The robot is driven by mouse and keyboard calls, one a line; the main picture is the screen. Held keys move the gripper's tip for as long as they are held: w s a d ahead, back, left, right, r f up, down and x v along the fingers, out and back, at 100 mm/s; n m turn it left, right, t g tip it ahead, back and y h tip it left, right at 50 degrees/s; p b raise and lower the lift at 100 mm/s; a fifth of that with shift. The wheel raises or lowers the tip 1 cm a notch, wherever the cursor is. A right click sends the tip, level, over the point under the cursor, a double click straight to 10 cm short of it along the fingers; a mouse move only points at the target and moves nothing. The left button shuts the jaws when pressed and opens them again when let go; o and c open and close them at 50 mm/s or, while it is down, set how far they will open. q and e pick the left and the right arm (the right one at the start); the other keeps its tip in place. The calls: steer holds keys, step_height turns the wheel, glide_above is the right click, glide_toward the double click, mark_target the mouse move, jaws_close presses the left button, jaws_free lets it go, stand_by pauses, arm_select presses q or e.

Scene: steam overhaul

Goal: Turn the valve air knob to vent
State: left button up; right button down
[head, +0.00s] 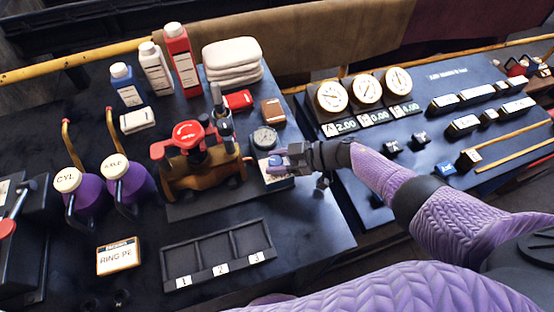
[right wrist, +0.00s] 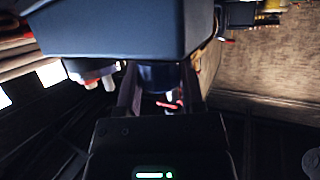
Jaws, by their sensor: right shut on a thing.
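The bronze valve body (head: 195,180) with a red top (head: 188,131) stands on a dark plate on the left bench. A round gauge (head: 264,138) stands to its right. Below the gauge is a small pale block (head: 270,183) with a small knob (head: 274,161) on its top. My right gripper (head: 282,160) reaches in from the right and is shut on the knob. In the right wrist view, a dark round part (right wrist: 158,78) sits between the two fingers (right wrist: 160,95). The knob's pointer and any vent marking are hidden or too small to read. My left gripper is not in view.
A three-slot tray (head: 218,255) lies in front of the valve. Purple oil cans (head: 85,195) stand at left. Bottles (head: 182,60), white cloths (head: 232,62) and a red box (head: 238,100) are behind. A gauge panel (head: 440,130) stands at right, across a gap.

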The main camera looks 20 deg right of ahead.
steer(key=shift+c, duration=1)
jaws_free()
steer(key=p+v, duration=0.2)
steer(key=v, duration=0.7)
steer(key=shift+s+d, duration=0.2)
steer(key=shift+d, duration=0.15)
steer(key=shift+r, duration=0.1)
